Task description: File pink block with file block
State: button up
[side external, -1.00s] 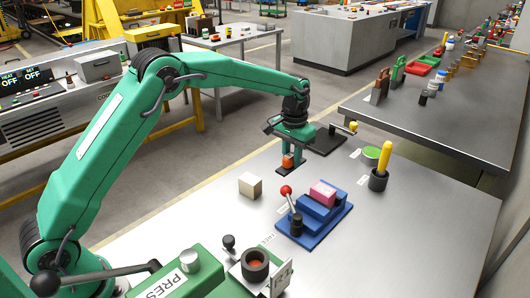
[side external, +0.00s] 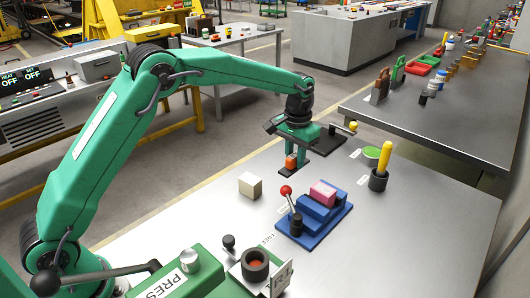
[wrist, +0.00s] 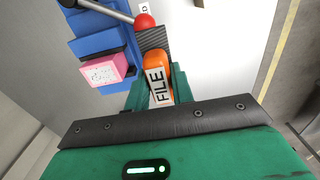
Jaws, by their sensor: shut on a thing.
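The pink block (side external: 322,193) sits in the blue vise (side external: 330,218) on the metal table. In the wrist view, the pink block (wrist: 106,71) is at the left, in the blue vise (wrist: 88,22). My gripper (side external: 291,161) is shut on the file block (side external: 291,162), an orange block. The wrist view shows its orange body and FILE label (wrist: 156,75) between the fingers (wrist: 155,88), with a dark hatched surface beyond. My gripper is behind and left of the vise in the side view, apart from the pink block. I cannot tell its exact height above the table.
The vise has a lever with a red ball (side external: 286,190). A cream block (side external: 250,186) stands left of it. A yellow handle (side external: 384,157) stands in a black cup (side external: 378,182), near a green disc (side external: 372,152). The right front of the table is clear.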

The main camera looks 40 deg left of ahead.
notch_tip(320, 180, up, 6)
send_over(319, 192)
jog(key=shift+d+f, duration=0.15)
jog(key=shift+f, duration=3.7)
jog(key=shift+w+f, duration=0.15)
jog(key=shift+w, duration=1.8)
jog(key=shift+c, duration=0.4)
jog(key=shift+s, duration=2)
jog(key=shift+w+a, duration=0.2)
jog(key=shift+w, duration=1.8)
jog(key=shift+s, duration=2.05)
notch_tip(319, 192, up, 8)
